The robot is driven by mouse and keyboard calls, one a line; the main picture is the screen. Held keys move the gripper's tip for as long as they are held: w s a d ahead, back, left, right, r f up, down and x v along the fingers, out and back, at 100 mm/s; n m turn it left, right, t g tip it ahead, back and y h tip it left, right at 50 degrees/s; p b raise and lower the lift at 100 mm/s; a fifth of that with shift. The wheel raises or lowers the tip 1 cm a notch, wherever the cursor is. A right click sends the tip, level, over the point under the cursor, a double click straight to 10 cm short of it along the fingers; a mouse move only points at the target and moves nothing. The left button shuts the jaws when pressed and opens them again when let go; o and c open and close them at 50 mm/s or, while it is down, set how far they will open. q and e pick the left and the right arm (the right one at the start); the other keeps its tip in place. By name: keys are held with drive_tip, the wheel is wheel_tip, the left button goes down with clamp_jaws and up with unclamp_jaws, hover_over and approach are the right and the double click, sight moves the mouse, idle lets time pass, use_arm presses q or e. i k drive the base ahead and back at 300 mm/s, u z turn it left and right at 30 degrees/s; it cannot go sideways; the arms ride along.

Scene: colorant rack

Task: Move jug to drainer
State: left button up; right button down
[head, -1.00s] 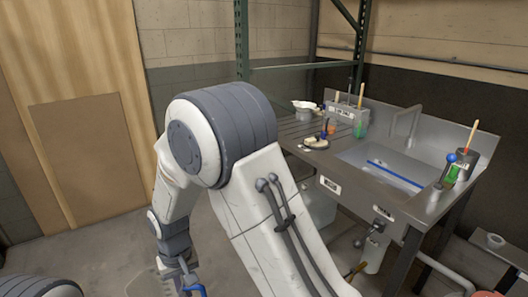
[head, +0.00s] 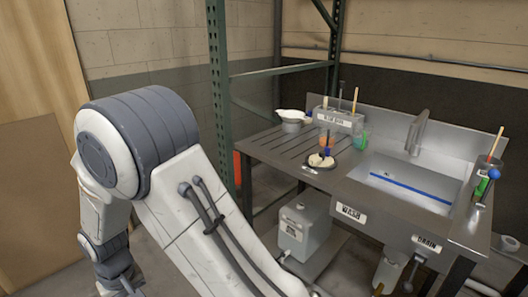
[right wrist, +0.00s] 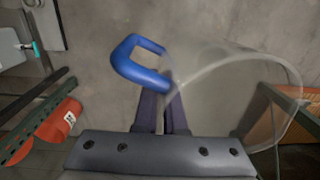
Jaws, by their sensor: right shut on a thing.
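In the right wrist view, a clear, see-through jug (right wrist: 235,95) with a blue handle (right wrist: 140,65) is at my right gripper (right wrist: 163,105). The dark fingers are shut on the blue handle, and the jug body hangs to the right of them over grey floor. The drainer is the ribbed steel board (head: 272,148) left of the sink (head: 405,185). My left gripper is out of view.
On the drainer stand a white bowl-like vessel (head: 294,115) and a dark dish with a pale sponge (head: 320,160). A labelled caddy (head: 338,120) is behind. A green shelf post (head: 220,100) rises left of the counter. An orange-red cylinder (right wrist: 58,125) shows in the wrist view.

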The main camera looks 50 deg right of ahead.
sight(289, 157)
drive_tip(key=i, duration=3.4)
drive_tip(key=z, duration=2.7)
